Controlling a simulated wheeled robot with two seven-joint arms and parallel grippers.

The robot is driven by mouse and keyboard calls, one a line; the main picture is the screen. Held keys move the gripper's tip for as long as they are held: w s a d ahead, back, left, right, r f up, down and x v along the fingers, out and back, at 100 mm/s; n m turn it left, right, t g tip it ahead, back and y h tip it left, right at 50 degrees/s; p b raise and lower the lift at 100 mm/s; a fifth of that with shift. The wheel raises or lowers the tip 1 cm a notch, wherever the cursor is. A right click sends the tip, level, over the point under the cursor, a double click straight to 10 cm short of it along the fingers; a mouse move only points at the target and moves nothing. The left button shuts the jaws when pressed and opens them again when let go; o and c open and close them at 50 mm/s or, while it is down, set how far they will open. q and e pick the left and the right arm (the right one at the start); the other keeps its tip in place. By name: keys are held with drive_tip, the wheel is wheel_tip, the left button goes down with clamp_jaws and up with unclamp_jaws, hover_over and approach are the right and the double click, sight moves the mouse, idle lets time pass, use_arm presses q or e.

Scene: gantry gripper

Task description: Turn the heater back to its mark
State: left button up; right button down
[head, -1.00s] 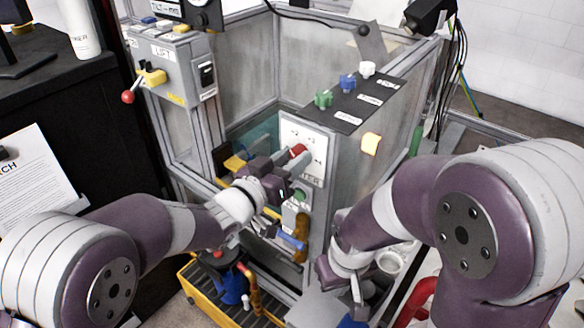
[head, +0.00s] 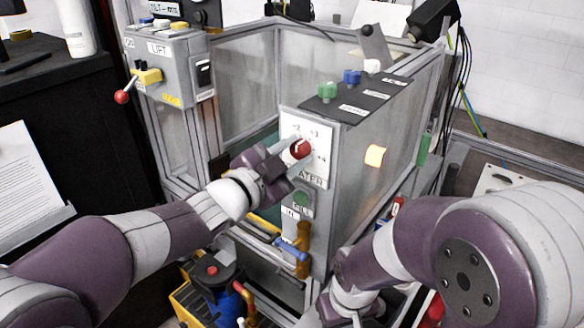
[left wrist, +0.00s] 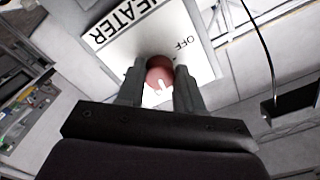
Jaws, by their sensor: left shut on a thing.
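The red heater knob (head: 300,149) sits on a white dial plate (head: 318,174) marked with numbers on the grey cabinet. My left gripper (head: 291,151) reaches it from the left, with its fingers on either side of it. In the left wrist view the fingers (left wrist: 160,78) are closed on the red knob (left wrist: 159,70), which has a white pointer line. The plate there (left wrist: 120,28) reads HEATER and OFF. The fingers hide part of the dial, and I cannot tell which mark the pointer meets.
A green button (head: 301,198) and an orange-brown valve handle (head: 303,236) are just below the dial. Green, blue and white knobs sit on the cabinet's black top strip (head: 350,100). A lift box (head: 170,68) with a red-tipped lever stands at left.

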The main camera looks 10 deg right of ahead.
use_arm(q)
drive_tip(key=shift+m+b, duration=1.55)
drive_tip(key=shift+m, duration=0.55)
use_arm(e)
drive_tip(key=shift+f, duration=1.9)
use_arm(q)
drive_tip(key=o, duration=1)
drive_tip(key=shift+a, duration=0.1)
use_arm(e)
drive_tip(key=shift+r+p, duration=0.65)
drive_tip(key=shift+r, duration=0.05)
use_arm(q)
drive_tip(key=v, duration=1.2)
drive_tip(key=shift+s+a, duration=0.2)
drive_tip(key=shift+s, duration=0.1)
